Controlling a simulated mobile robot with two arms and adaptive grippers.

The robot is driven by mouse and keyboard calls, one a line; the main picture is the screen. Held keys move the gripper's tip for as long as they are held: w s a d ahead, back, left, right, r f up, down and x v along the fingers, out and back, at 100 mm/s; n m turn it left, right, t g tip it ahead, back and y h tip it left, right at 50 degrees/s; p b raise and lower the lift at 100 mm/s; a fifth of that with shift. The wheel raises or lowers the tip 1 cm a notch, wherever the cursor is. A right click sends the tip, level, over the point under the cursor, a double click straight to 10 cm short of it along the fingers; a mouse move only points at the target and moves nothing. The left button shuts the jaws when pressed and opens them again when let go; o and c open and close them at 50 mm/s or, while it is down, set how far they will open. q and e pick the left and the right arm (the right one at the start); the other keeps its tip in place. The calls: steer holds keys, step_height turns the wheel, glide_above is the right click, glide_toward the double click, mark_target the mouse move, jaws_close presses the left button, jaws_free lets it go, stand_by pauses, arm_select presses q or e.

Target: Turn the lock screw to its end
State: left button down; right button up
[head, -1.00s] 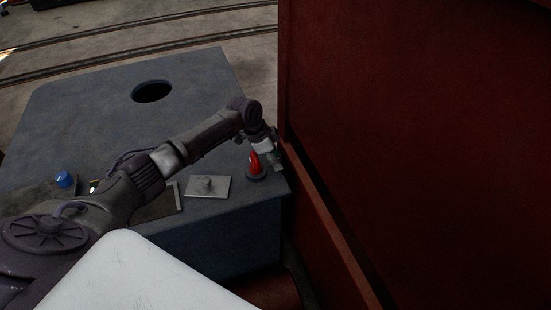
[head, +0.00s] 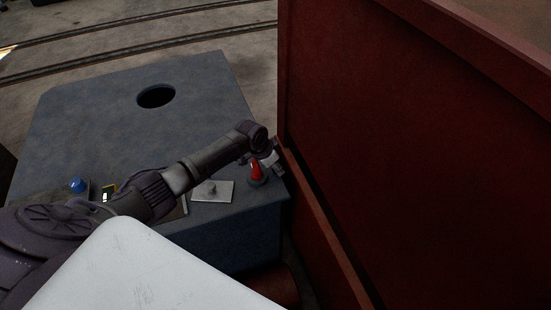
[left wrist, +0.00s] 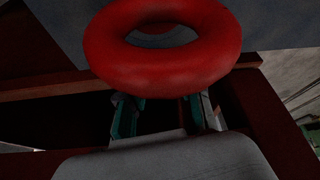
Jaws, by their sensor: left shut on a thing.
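A red upright piece (head: 256,172) on a dark round base stands near the front right corner of the grey cabinet top. I take it for the lock screw, though its thread does not show. In the left wrist view, a red ring (left wrist: 165,75) fills the upper middle, close to the camera. My left gripper (head: 274,162) is beside the red piece, on its right. Its teal fingers (left wrist: 162,112) show below the ring, with their tips hidden behind it. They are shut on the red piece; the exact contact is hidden. My right gripper is out of view.
The grey cabinet (head: 95,95) has a round dark hole (head: 156,96). A light plate with a knob (head: 212,191) lies left of the red piece. A blue knob (head: 78,185) is farther left. A tall dark red wall (head: 420,150) stands close on the right.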

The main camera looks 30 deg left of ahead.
arm_select(q)
steer(key=shift+r+n+t+y+p, duration=0.2)
steer(key=shift+n+t+y+p, duration=0.1)
steer(key=shift+n+p, duration=0.6)
steer(key=shift+f+n+p, duration=0.1)
steer(key=shift+n+p, duration=0.25)
steer(key=shift+n, duration=0.05)
steer(key=c, duration=0.8)
jaws_free()
steer(key=shift+o, duration=0.2)
steer(key=v, duration=1.2)
steer(key=shift+d, duration=0.25)
